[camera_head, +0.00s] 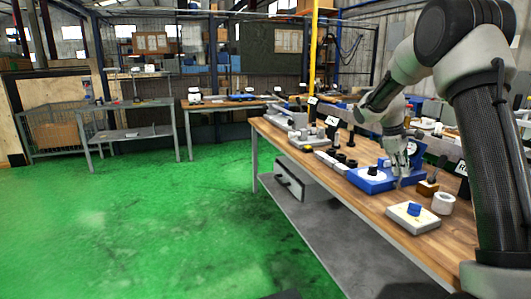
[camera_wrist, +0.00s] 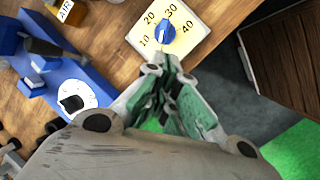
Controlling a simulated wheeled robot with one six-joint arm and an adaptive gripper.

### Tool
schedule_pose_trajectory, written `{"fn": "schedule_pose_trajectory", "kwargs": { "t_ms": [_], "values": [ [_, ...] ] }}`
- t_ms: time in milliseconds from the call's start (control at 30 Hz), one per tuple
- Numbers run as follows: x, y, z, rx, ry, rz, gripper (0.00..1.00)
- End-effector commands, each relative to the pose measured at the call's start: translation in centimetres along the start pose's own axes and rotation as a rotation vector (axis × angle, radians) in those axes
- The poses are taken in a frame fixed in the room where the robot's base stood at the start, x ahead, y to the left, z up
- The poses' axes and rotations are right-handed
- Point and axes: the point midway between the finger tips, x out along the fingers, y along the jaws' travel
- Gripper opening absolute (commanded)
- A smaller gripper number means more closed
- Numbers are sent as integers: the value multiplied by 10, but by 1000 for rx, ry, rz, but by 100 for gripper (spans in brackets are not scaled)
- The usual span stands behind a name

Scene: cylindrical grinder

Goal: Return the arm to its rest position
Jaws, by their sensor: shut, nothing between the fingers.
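My gripper (camera_head: 402,177) hangs from my arm above the wooden workbench (camera_head: 300,150), in the right half of the head view. Its fingers point down. In the wrist view the fingertips of my gripper (camera_wrist: 172,62) are together with nothing between them. A cream dial plate (camera_head: 401,222) with a blue knob (camera_head: 413,209) lies near the bench's front edge, close to the gripper in the picture. In the wrist view the dial plate (camera_wrist: 147,38) shows numbers 10 to 40, and the knob (camera_wrist: 166,32) is just beyond the fingertips. The gap between them cannot be judged.
A blue fixture (camera_head: 372,182) with a white disc stands left of my gripper; it also shows in the wrist view (camera_wrist: 95,78). Green floor (camera_head: 150,220) is clear at left.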

Motion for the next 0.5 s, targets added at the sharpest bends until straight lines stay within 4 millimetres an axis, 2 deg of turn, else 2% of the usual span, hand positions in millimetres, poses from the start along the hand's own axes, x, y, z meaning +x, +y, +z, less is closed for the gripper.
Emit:
{"fn": "schedule_pose_trajectory", "kwargs": {
  "t_ms": [33, 167, 300, 500],
  "values": [
    [-13, -19, 15, 80, 17, -22, 0],
    [-42, -78, 58, 322, 64, -94, 0],
    [-71, -150, 108, 562, 120, -173, 0],
    [-94, -243, 169, 781, 220, -254, 0]
  ]
}}
